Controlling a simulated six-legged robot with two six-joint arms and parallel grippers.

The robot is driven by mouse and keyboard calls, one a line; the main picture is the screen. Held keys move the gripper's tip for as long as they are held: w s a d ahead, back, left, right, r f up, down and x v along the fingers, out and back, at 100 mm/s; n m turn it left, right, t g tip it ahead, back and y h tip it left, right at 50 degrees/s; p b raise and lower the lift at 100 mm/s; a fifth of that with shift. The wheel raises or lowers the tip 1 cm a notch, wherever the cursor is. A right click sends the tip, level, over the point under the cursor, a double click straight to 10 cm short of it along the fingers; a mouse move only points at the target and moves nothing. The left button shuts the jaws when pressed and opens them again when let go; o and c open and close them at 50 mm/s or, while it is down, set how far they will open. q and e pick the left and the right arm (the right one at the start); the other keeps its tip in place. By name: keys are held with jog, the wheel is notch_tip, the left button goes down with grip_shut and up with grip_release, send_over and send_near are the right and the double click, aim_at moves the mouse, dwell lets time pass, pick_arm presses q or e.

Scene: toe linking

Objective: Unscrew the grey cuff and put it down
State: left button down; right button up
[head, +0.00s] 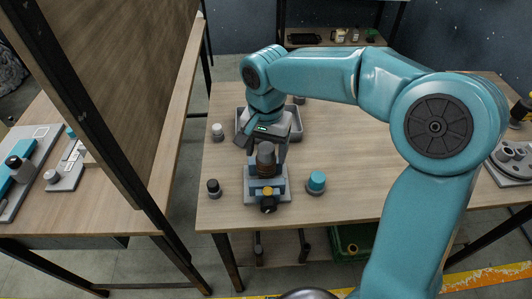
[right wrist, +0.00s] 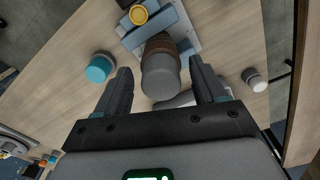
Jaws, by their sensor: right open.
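The grey cuff (right wrist: 161,82) sits at the end of a brown ribbed part (right wrist: 157,45). My right gripper (head: 264,147) comes down from above over this stack. In the right wrist view, my right gripper (right wrist: 163,78) is open, with one finger on each side of the grey cuff and a visible gap to each. In the head view the gripper partly hides the cuff. My left gripper is not in view.
A teal-capped piece (head: 316,181) stands right of the fixture. A dark-topped piece (head: 213,188) and a pale one (head: 217,131) stand to its left. A grey tray (head: 297,125) lies behind. A tall panel (head: 130,90) rises at left.

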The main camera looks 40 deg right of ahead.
jog(key=shift+m, duration=0.6)
jog(key=m, duration=0.4)
jog(key=shift+f+m+b, duration=0.1)
jog(key=shift+m+b, duration=0.2)
jog(key=m, duration=0.5)
grip_shut()
grip_release()
